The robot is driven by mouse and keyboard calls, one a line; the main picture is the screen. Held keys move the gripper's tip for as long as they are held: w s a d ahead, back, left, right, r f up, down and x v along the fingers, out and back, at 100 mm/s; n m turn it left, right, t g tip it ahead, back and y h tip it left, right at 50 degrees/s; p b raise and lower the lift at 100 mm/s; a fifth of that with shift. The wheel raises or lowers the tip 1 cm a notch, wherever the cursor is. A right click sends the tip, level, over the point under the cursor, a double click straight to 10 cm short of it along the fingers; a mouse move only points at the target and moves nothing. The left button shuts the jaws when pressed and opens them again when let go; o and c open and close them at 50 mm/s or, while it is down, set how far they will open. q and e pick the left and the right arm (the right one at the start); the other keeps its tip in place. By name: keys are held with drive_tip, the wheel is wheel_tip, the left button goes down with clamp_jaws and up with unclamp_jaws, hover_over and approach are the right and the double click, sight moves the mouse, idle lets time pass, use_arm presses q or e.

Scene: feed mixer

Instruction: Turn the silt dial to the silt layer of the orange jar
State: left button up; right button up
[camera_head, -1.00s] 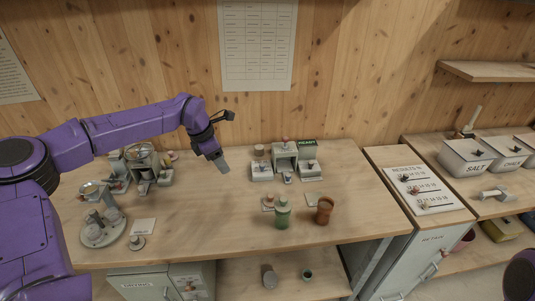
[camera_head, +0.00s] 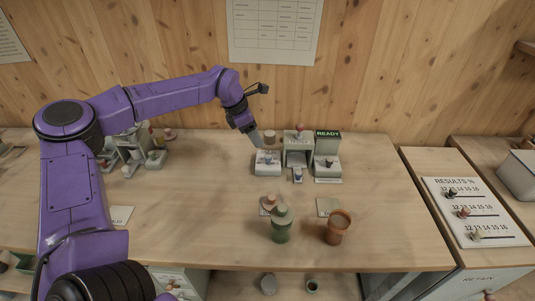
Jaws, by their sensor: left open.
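Several small knobs sit on the white results board (camera_head: 474,213) at the right, beside rows of numbers: a dark one (camera_head: 451,193), a reddish one (camera_head: 463,212) and a pale one (camera_head: 477,235). I cannot read which of them is the silt dial. My left gripper (camera_head: 258,140) is open and points down just above the left part of a small grey machine (camera_head: 267,168), far to the left of the board. I cannot tell whether it touches the machine. My right gripper is out of view.
A green jar (camera_head: 281,227) stands left of the orange jar. The grey machine's middle (camera_head: 298,153) has a red-topped knob, and a READY display (camera_head: 328,134) is on its right part. Another grey apparatus (camera_head: 133,152) is at the left. The bench between them is mostly clear.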

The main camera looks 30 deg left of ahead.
sight(268, 156)
use_arm(q)
drive_tip(key=p+x, duration=0.2)
drive_tip(key=x, duration=0.7)
drive_tip(key=shift+w+f, duration=0.1)
drive_tip(key=shift+f, duration=0.15)
clamp_jaws()
